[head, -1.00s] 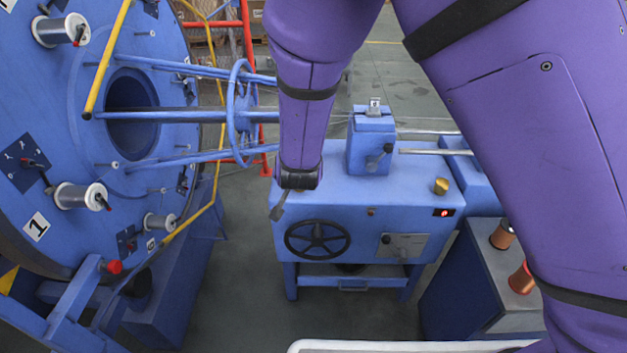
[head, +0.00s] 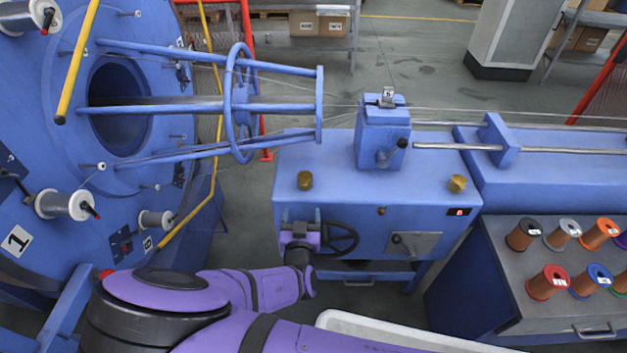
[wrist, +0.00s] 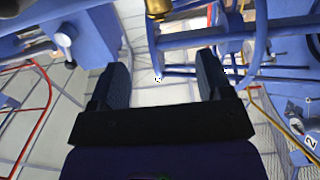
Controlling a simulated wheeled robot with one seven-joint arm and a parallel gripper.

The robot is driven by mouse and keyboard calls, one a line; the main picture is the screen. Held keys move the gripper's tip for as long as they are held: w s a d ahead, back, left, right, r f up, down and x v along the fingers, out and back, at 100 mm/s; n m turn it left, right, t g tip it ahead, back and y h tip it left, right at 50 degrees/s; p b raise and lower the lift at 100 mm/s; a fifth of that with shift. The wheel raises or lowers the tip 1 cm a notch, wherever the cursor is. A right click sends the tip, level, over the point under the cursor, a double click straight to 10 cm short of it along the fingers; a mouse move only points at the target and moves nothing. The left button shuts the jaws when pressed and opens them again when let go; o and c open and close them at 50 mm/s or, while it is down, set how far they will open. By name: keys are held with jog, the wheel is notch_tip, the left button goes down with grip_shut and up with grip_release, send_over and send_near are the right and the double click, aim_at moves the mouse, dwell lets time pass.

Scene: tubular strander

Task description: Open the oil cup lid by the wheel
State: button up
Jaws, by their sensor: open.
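Two brass oil cups stand on top of the blue machine box. The one on the left (head: 304,180) is above the black handwheel (head: 345,238); its lid looks shut. The other oil cup (head: 457,183) is near the right edge of the box top. My gripper (head: 300,214) is at the box's front face, left of the handwheel and below the left cup, not touching that cup. In the wrist view my gripper (wrist: 162,72) has two dark fingers wide apart with nothing between them. A brass cup (wrist: 158,8) shows at the top edge there, cut off by the frame.
A blue post with a lever (head: 382,135) stands on the box between the cups. The large blue disc (head: 100,130) with bobbins and its rod cage are at left. A spool bench (head: 490,260) is at right. A white tray rim (head: 360,325) is in front.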

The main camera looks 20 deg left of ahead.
aim_at(304, 185)
jog(key=x, duration=1)
jog(key=shift+w+a, duration=0.15)
jog(key=shift+w, duration=0.25)
jog(key=shift+c, duration=0.2)
jog(key=c, duration=0.9)
